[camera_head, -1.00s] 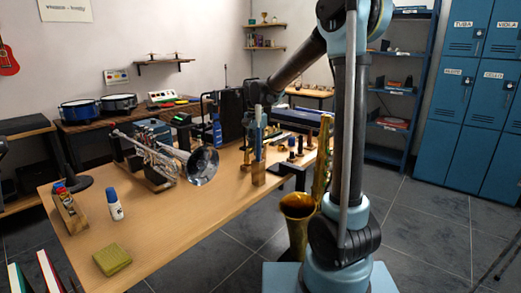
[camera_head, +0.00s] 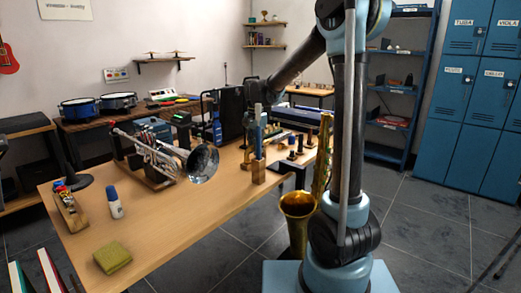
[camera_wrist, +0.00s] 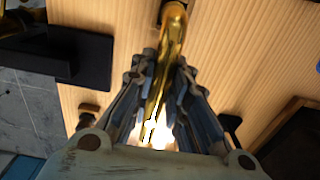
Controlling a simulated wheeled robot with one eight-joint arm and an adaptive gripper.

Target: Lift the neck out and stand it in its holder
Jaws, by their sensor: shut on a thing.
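The neck (camera_wrist: 172,30) is a shiny gold, curved tube in the wrist view. It runs from the top edge down between my fingers, with a bright glare at its lower part. My gripper (camera_wrist: 165,68) is shut on the neck, one finger on each side. In the head view my gripper (camera_head: 257,130) hangs above a small upright wooden block (camera_head: 258,173) near the table's front edge. The neck is too small to make out there. I cannot tell whether the block touches the neck or is its holder.
A silver trumpet (camera_head: 150,150) lies on a stand left of my gripper, its bell facing it. Several small dark items stand to the right. A gold saxophone (camera_head: 298,207) stands upright beside the table (camera_head: 175,215). The table's front middle is clear.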

